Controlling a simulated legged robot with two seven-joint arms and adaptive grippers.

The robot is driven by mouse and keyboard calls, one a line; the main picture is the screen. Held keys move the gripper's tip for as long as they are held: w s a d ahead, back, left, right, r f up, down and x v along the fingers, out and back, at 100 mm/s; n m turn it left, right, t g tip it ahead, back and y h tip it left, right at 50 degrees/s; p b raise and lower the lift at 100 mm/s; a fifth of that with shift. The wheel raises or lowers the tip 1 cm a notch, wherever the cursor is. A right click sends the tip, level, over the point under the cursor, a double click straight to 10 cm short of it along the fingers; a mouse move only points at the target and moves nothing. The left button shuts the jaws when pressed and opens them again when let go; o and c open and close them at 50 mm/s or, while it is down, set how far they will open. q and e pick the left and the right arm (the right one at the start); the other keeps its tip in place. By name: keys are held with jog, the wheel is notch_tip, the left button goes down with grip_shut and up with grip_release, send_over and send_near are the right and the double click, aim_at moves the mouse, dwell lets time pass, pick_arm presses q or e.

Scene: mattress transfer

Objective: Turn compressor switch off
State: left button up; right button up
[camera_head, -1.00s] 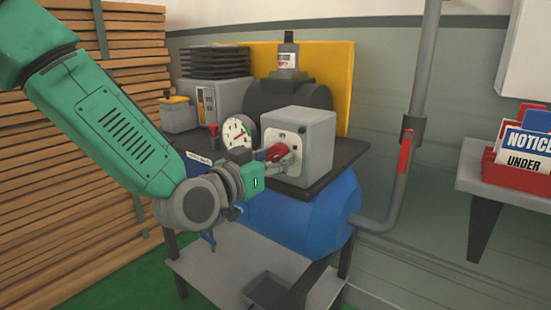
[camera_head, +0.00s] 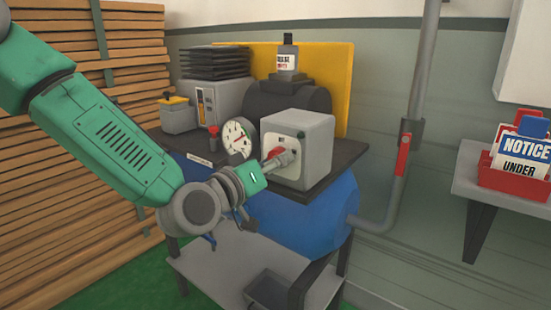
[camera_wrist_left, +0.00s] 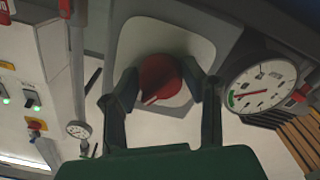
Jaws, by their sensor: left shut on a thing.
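The compressor switch is a red rotary knob (camera_head: 276,153) on the pale front plate of a grey box (camera_head: 316,145). The box stands on the dark top over the blue compressor tank (camera_head: 315,215). My left gripper (camera_head: 282,160) is at the front of the box, shut on the red knob. In the left wrist view the red knob (camera_wrist_left: 158,78) lies between the two fingers (camera_wrist_left: 168,88), its pale pointer mark aimed down and left. The fingers partly hide the plate. My right gripper is not in view.
A round gauge (camera_head: 238,139) and a red-topped valve (camera_head: 213,137) stand close left of the box. A pipe with a red lever (camera_head: 402,155) runs up on the right. A shelf (camera_head: 500,187) with a red sign holder is farther right. Stacked planks (camera_head: 60,180) fill the left.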

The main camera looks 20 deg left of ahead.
pick_arm(q)
jog(key=n+p, duration=0.1)
jog(key=n, duration=0.4)
jog(key=shift+n, duration=0.4)
dwell(0.3)
jog(key=o, duration=1.1)
jog(key=shift+o, duration=0.2)
jog(key=shift+a, duration=0.1)
jog(key=v, duration=0.7)
jog(key=shift+s+a, duration=0.15)
